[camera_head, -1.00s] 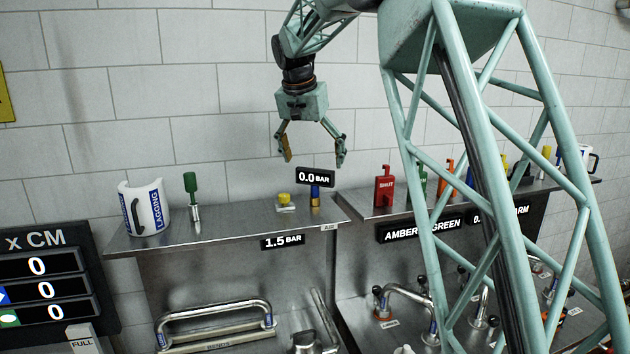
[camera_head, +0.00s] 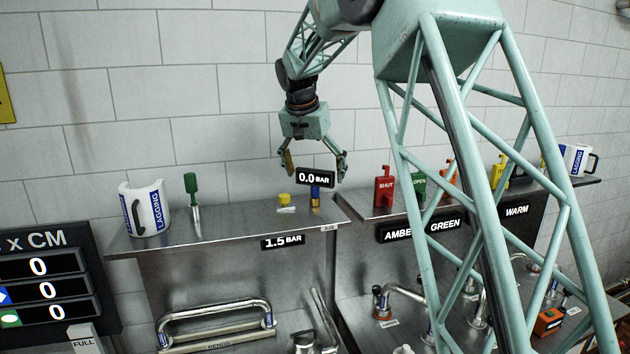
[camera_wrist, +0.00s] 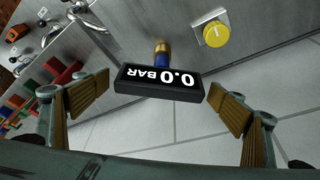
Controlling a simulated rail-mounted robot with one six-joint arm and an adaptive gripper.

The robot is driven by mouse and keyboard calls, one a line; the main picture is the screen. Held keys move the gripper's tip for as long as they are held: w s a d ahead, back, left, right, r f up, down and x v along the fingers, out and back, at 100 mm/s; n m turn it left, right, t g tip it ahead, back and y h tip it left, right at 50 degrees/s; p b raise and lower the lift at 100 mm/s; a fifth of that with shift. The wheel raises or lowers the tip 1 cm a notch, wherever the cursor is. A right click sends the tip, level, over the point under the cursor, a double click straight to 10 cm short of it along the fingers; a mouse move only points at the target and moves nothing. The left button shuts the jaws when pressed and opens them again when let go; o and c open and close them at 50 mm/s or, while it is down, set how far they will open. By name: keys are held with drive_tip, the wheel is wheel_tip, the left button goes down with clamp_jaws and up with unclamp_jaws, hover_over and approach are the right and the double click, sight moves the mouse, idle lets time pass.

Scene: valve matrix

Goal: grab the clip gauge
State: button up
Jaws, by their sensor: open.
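The clip gauge (camera_head: 315,178) is a black block reading "0.0 BAR", on a blue and brass stem (camera_head: 315,196) that stands on the metal shelf. My gripper (camera_head: 315,168) is open, pointing down, with its fingers to either side of the gauge in the head view. In the wrist view the gauge display (camera_wrist: 158,80) appears upside down between my two open fingers (camera_wrist: 160,100), with a visible gap to each. No contact shows.
A yellow knob (camera_head: 284,200) sits on the shelf (camera_head: 240,226) just left of the gauge. A green-handled tool (camera_head: 191,186) and a white lagging piece (camera_head: 146,208) stand farther left. Red (camera_head: 384,188) and green tags stand to the right. The tiled wall is behind.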

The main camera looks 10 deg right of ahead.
drive_tip(key=shift+c, duration=0.2)
idle(0.3)
drive_tip(key=c, duration=1)
drive_tip(key=shift+r, duration=0.15)
drive_tip(key=shift+r, duration=1.65)
drive_tip(key=s+a+b, duration=0.1)
drive_tip(key=s, duration=0.4)
drive_tip(key=s+a+r+b, duration=0.1)
drive_tip(key=s+a, duration=0.1)
drive_tip(key=s, duration=0.3)
drive_tip(key=s+a+b, duration=0.1)
drive_tip(key=s, duration=0.4)
drive_tip(key=shift+s+a+r+b, duration=0.1)
drive_tip(key=shift+a+r+b, duration=0.15)
drive_tip(key=shift+a+b, duration=0.05)
